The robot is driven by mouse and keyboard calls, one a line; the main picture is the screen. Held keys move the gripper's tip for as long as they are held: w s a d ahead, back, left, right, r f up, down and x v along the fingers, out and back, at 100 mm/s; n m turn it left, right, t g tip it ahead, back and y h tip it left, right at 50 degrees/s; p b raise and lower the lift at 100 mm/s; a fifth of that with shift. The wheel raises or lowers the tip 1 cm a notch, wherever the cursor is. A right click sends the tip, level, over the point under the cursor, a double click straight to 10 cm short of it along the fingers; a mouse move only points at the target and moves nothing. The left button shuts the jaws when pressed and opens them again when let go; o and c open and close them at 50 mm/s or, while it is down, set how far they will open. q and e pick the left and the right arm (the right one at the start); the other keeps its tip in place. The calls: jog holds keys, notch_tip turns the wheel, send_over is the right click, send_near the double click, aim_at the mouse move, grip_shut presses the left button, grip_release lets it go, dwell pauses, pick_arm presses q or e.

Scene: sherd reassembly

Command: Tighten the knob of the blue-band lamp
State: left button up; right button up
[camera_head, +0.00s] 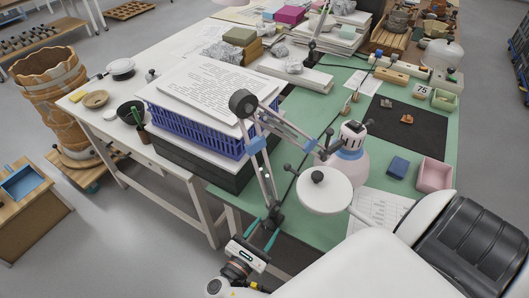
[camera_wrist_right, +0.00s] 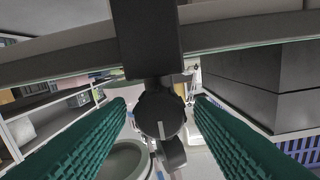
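The blue-band lamp has a pale pink head (camera_head: 347,165) with a blue band, over the green mat. Its jointed arm carries blue bands and a large dark elbow joint (camera_head: 242,103), and runs down to a dark joint at the table's front edge. My right gripper (camera_head: 258,226) is by this lower joint, its teal fingers apart. In the right wrist view a round black knob (camera_wrist_right: 160,114) shows between the two teal fingers, with gaps on both sides. The fingers do not visibly touch it. I cannot tell the knob's tightness. My left gripper is not in view.
A blue crate (camera_head: 196,125) with papers on top stands on a dark box left of the lamp. A white disc (camera_head: 325,196) with a black knob is right of its arm. A pink tray (camera_head: 434,176) and blue block (camera_head: 398,167) lie farther right.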

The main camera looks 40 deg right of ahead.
jog(key=c, duration=0.8)
jog(key=shift+d+m, duration=0.1)
jog(key=shift+m, duration=2.1)
jog(key=o, duration=1)
